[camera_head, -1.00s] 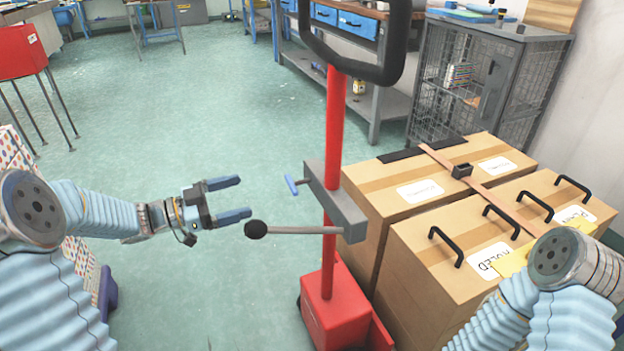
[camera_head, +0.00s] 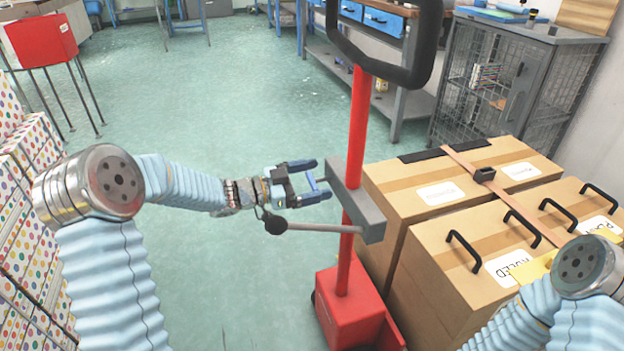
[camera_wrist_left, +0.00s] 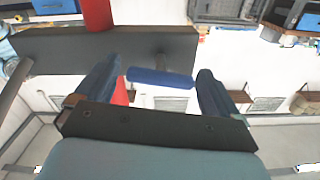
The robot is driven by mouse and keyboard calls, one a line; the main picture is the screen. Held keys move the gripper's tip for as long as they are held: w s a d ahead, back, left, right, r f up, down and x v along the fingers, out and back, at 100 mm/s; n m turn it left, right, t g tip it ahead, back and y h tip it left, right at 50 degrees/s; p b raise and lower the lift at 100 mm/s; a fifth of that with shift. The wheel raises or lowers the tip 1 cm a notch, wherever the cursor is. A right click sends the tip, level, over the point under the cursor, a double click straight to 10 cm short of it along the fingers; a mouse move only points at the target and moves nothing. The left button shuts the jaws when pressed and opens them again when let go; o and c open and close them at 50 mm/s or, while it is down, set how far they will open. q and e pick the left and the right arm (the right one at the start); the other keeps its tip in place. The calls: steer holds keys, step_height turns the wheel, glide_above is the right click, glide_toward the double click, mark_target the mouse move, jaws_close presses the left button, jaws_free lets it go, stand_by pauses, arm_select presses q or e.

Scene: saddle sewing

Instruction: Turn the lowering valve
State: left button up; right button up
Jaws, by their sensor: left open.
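The lowering valve shows in the left wrist view as a blue bar handle (camera_wrist_left: 160,78) on a short stem from the grey block. The grey block (camera_head: 357,205) is fixed to the red mast (camera_head: 359,130) in the head view. My left gripper (camera_head: 322,180) is open, its fingers reaching toward the block from the left. My right gripper is out of view.
A lever with a black knob (camera_head: 275,225) sticks out left from the block, just below my left gripper. The red base (camera_head: 350,308) stands below. Cardboard boxes (camera_head: 440,265) with black handles stand close on the right.

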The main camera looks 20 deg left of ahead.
arm_select(q)
steer(key=shift+c, duration=0.4)
steer(key=c, duration=0.9)
steer(key=shift+f+m+b, duration=0.25)
steer(key=shift+m+b, duration=0.35)
steer(key=shift+b, duration=0.35)
steer(key=m+b, duration=0.6)
steer(key=b, duration=0.1)
steer(key=shift+s+d+f, duration=0.1)
steer(key=shift+s+f, duration=0.05)
steer(key=shift+f, duration=0.05)
steer(key=m+b, duration=0.5)
steer(key=b, duration=0.1)
steer(key=shift+s, duration=0.1)
steer(key=shift+m+b, duration=1.25)
steer(key=shift+m, duration=0.25)
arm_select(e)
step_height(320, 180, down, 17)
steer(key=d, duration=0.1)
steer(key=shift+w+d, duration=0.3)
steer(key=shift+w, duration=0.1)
arm_select(q)
steer(key=o, duration=1)
steer(key=shift+r, duration=0.1)
